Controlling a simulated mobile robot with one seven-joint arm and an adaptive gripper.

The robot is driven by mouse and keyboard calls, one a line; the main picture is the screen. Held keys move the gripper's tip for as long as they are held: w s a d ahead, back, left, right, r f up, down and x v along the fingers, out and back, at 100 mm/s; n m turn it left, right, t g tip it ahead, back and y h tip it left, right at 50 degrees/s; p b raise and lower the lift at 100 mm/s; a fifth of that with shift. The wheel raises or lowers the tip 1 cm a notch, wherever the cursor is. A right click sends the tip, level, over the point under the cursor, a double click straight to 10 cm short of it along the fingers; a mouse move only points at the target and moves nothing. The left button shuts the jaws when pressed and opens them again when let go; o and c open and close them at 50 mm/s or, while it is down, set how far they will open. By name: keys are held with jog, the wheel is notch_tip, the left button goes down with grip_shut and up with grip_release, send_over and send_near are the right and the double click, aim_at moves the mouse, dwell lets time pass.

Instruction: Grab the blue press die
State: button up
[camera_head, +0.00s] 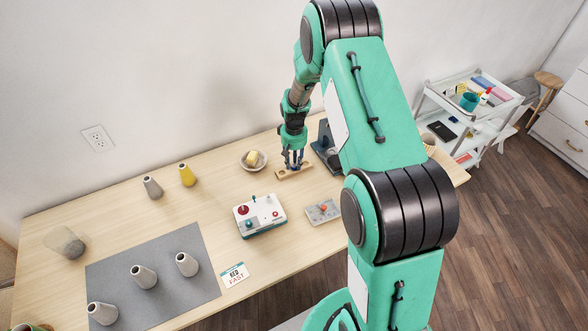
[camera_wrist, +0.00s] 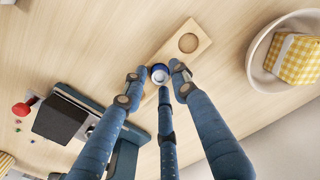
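The blue press die (camera_wrist: 159,73) is a small round piece with a pale top, seated in a wooden block (camera_wrist: 192,37) that has an empty round recess at its other end. My gripper (camera_wrist: 159,76) has its fingers spread around the die, with small gaps visible on the left and right; the third finger is close to its near edge, and contact there is unclear. In the head view, my gripper (camera_head: 292,164) points down over the wooden block (camera_head: 296,174) on the table; the die is hidden there by the fingers.
A bowl with yellow checked cloth (camera_head: 253,158) stands left of the block. A dark blue press (camera_head: 325,150) stands close on the right. A control box (camera_head: 260,215) and a grey plate (camera_head: 322,212) lie in front. Several cones stand left, some on a grey mat (camera_head: 190,245).

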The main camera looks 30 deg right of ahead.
aim_at(294, 165)
jog(key=shift+f, duration=0.35)
dwell(0.3)
grip_shut()
jog(key=shift+r, duration=0.15)
jog(key=shift+r, duration=0.55)
notch_tip(294, 165, up, 2)
jog(key=shift+r+p, duration=0.15)
jog(key=shift+p, duration=0.35)
jog(key=s+a, duration=0.1)
jog(key=s, duration=0.4)
jog(key=s+a+r+p, duration=0.1)
jog(key=s, duration=0.4)
jog(key=s+a+p, duration=0.1)
jog(key=s, duration=0.4)
jog(key=shift+s+a+r, duration=0.15)
jog(key=shift+s+a, duration=0.15)
jog(key=shift+a, duration=0.05)
